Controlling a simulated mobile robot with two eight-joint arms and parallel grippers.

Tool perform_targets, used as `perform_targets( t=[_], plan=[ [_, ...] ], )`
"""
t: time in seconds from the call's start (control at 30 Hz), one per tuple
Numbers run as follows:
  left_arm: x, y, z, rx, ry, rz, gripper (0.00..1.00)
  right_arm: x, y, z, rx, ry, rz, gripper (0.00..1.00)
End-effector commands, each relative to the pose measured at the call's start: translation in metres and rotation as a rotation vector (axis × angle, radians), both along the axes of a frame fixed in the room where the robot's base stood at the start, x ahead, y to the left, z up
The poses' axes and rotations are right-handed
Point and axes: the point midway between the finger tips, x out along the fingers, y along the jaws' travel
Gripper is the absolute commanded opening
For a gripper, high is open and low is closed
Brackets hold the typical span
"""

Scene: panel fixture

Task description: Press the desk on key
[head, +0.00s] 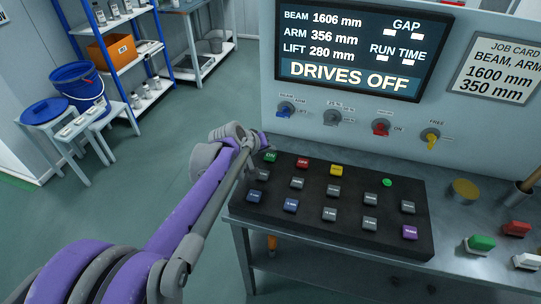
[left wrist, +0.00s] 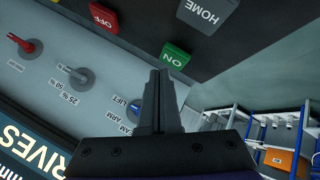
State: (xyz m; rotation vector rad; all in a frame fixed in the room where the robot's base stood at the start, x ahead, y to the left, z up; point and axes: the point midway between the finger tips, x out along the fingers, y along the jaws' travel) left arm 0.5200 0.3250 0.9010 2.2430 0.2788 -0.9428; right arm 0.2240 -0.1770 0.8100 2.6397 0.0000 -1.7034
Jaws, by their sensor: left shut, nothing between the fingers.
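The green ON key (head: 270,157) sits at the far left corner of the black key desk (head: 410,190), left of the red OFF key (head: 303,163). My left gripper (head: 262,142) is just behind the ON key, small and partly hidden by my wrist. In the left wrist view its fingers (left wrist: 160,78) are shut and empty, with the tips close to the ON key (left wrist: 175,57). I cannot tell whether they touch it. The screen (head: 360,45) reads DRIVES OFF. My right gripper is not in view.
A grey HOME key (left wrist: 207,14) lies near the ON key. A yellow key (head: 337,170) and several grey, blue and purple keys share the desk. Behind stands the panel with a blue selector knob (head: 286,109). Green and red blocks (head: 481,243) lie at the right.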

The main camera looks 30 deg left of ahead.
Motion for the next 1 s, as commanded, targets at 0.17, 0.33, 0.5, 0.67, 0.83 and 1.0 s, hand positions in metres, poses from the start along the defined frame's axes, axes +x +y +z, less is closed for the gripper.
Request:
perform_targets(
  t=[0.17, 0.33, 0.5, 0.67, 0.83, 1.0],
  plan=[
    [0.000, 0.000, 0.000, 0.000, 0.000, 0.000, 0.00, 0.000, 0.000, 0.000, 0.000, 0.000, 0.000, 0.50],
    [0.000, 0.000, -0.004, 0.000, 0.000, 0.000, 0.00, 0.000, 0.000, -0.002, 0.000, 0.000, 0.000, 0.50],
    [0.000, 0.000, -0.009, 0.000, 0.000, 0.000, 0.00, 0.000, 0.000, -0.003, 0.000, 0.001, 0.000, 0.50],
    [0.000, 0.000, -0.009, 0.000, 0.000, 0.000, 0.00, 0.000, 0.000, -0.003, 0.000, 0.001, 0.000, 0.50],
    [0.000, 0.000, -0.009, 0.000, 0.000, 0.000, 0.00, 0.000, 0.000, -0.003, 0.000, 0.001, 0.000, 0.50],
    [0.000, 0.000, -0.010, 0.000, 0.000, 0.000, 0.00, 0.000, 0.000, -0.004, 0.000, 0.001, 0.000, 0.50]
  ],
)
